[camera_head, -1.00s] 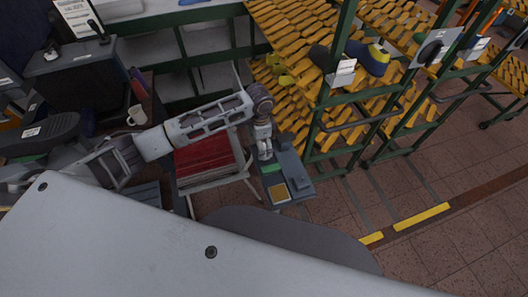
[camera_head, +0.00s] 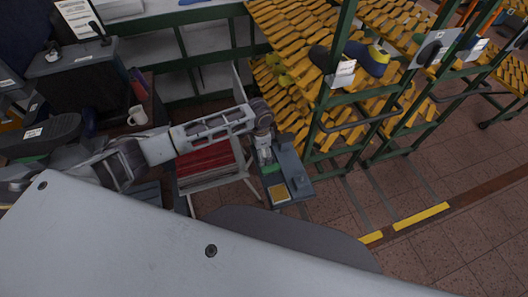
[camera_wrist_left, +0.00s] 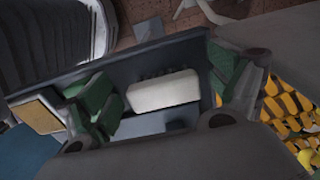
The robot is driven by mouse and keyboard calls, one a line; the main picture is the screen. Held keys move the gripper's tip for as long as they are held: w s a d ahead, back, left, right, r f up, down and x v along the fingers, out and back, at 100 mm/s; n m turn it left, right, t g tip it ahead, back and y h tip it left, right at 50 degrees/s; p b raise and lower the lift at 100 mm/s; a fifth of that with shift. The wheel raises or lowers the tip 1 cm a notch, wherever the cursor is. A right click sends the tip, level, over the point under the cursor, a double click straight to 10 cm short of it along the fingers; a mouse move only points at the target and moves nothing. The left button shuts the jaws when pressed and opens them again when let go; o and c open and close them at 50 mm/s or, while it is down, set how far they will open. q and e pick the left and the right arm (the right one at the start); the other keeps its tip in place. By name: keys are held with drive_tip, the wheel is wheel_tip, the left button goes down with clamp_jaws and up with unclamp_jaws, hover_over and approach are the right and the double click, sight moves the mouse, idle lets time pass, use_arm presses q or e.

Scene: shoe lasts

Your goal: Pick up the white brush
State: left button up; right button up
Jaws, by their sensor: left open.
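The white brush (camera_wrist_left: 165,91) shows in the left wrist view as a pale rounded block with dark bristles along one side. It lies over a dark grey tray surface (camera_wrist_left: 135,57). My left gripper (camera_wrist_left: 160,97) is open, with its green-padded fingers on either side of the brush, apart from its two ends. In the head view my left gripper (camera_head: 267,158) points down over the narrow grey tray (camera_head: 301,188). The brush cannot be made out there, behind the gripper. My right gripper is not in view.
A yellow-tan pad (camera_head: 278,192) lies at the tray's near end. A seat with red slats (camera_head: 206,158) stands left of the tray. A green-framed rack (camera_head: 328,95) with yellow slats rises close on the right. A white mug (camera_head: 138,115) is further left.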

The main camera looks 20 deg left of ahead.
use_arm(q)
drive_tip(key=shift+c, duration=0.4)
drive_tip(key=c, duration=1)
drive_tip(key=shift+r, duration=0.1)
drive_tip(key=shift+c, duration=0.2)
drive_tip(key=shift+r+b, duration=0.3)
drive_tip(key=shift+r, duration=4.6)
drive_tip(key=shift+n, duration=0.4)
